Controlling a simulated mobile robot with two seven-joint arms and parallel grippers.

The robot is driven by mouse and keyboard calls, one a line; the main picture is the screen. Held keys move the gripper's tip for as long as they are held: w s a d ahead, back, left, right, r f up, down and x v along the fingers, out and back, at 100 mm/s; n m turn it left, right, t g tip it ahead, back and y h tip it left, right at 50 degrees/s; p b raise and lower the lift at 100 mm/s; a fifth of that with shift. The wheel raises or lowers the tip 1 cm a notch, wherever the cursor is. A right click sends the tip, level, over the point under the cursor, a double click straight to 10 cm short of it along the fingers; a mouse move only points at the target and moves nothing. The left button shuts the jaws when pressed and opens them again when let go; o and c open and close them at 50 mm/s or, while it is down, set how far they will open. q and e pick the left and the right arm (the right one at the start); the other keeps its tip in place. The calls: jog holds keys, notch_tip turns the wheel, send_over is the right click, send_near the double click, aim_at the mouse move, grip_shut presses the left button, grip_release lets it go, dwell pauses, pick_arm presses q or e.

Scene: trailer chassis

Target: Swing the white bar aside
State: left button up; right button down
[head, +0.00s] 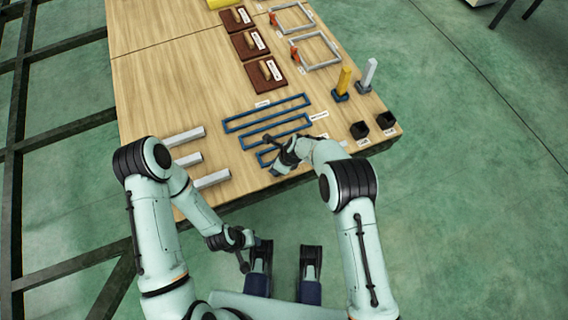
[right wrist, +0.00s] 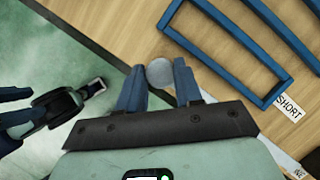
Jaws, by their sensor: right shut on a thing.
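Three white bars lie at the left side of the table in the head view: an upper one (head: 184,137), a middle one (head: 188,159) and a lower one (head: 211,180). Another white bar (head: 368,72) stands upright in a dark base at the right. My right gripper (right wrist: 160,84) is at the table's front edge, its blue fingers closed around a pale grey round thing (right wrist: 160,71). Most of that thing is hidden, and I cannot tell whether it belongs to a bar. My left arm's wrist (head: 228,238) is low, off the table's front; its fingers are not clear.
Blue rectangular frames (head: 268,112) lie beside my right gripper; one (right wrist: 222,62) has a SHORT label (right wrist: 289,108). The table's (head: 165,85) left-middle area is clear.

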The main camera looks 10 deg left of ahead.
pick_arm(q)
jog(key=shift+d, duration=0.1)
dwell(0.3)
pick_arm(e)
jog(key=c, duration=0.8)
grip_release()
pick_arm(q)
jog(key=s+d+r+g+p, duration=0.1)
jog(key=s+d+r+p, duration=0.1)
jog(key=s+r+p, duration=0.1)
jog(key=shift+s+r+g+h, duration=0.3)
jog(key=shift+s+r, duration=0.2)
jog(key=shift+s, duration=0.2)
pick_arm(e)
jog(key=v, duration=1.3)
jog(key=shift+s+r, duration=0.1)
jog(key=shift+r, duration=0.1)
